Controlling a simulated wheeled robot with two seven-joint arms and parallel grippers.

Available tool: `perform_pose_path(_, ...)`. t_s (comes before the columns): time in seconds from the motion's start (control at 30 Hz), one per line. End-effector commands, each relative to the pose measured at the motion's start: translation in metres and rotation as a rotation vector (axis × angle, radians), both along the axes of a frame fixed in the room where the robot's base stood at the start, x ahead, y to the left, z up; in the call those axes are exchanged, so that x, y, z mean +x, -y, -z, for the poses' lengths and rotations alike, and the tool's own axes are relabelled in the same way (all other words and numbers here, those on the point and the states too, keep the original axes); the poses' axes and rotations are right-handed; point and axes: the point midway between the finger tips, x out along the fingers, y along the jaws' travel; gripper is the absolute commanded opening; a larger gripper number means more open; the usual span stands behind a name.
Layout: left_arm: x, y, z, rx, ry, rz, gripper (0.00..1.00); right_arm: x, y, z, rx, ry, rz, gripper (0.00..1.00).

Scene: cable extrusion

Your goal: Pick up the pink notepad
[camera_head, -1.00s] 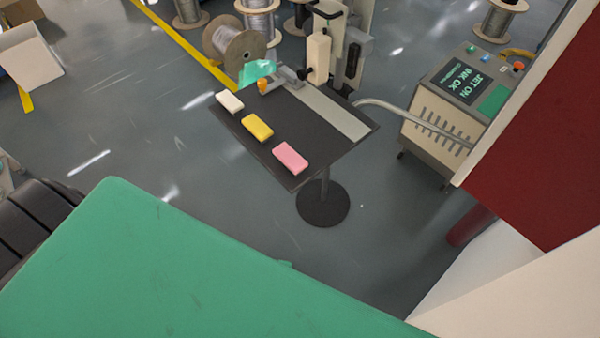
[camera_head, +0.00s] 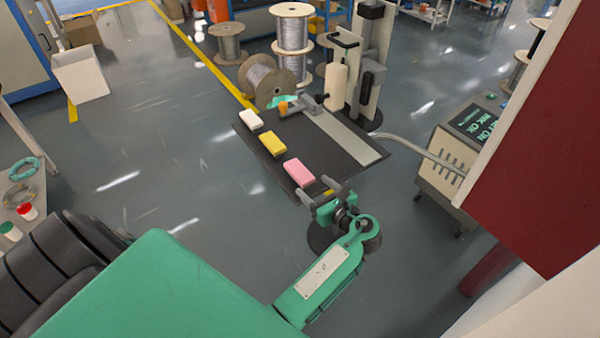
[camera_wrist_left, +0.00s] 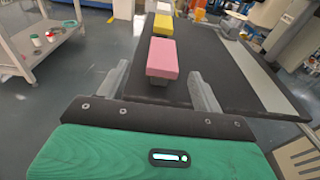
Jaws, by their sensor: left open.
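The pink notepad (camera_head: 299,172) lies on the near end of a dark table (camera_head: 335,160). It also shows in the left wrist view (camera_wrist_left: 162,58), ahead of the fingers and between their lines. My left gripper (camera_head: 320,188) is open and empty at the table's near edge, just short of the notepad and apart from it. In the left wrist view its two fingers (camera_wrist_left: 160,90) stand wide apart. A yellow notepad (camera_head: 271,143) and a white notepad (camera_head: 251,119) lie in a row beyond the pink one. My right gripper does not show.
A clamp device with an orange knob (camera_head: 284,107) stands at the table's far end, near a tall machine (camera_head: 370,70). Cable spools (camera_head: 268,80) stand behind. A control box (camera_head: 455,150) with a curved pipe is at the right. The floor left of the table is clear.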

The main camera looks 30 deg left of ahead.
Motion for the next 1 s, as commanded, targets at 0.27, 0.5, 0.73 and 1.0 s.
perform_pose_path(0.27, 0.015, -0.036, 0.005, 0.000, 0.001, 0.000, 0.67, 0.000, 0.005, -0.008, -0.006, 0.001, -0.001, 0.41)
perform_pose_path(0.5, 0.027, -0.057, 0.006, 0.000, -0.001, 0.000, 0.67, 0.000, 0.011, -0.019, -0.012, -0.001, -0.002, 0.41)
perform_pose_path(0.73, 0.039, -0.082, 0.013, -0.002, -0.001, 0.000, 0.67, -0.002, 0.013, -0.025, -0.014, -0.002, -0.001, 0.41)
perform_pose_path(1.0, 0.040, -0.084, 0.015, -0.002, 0.000, 0.001, 0.67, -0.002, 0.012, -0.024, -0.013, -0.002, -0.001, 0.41)
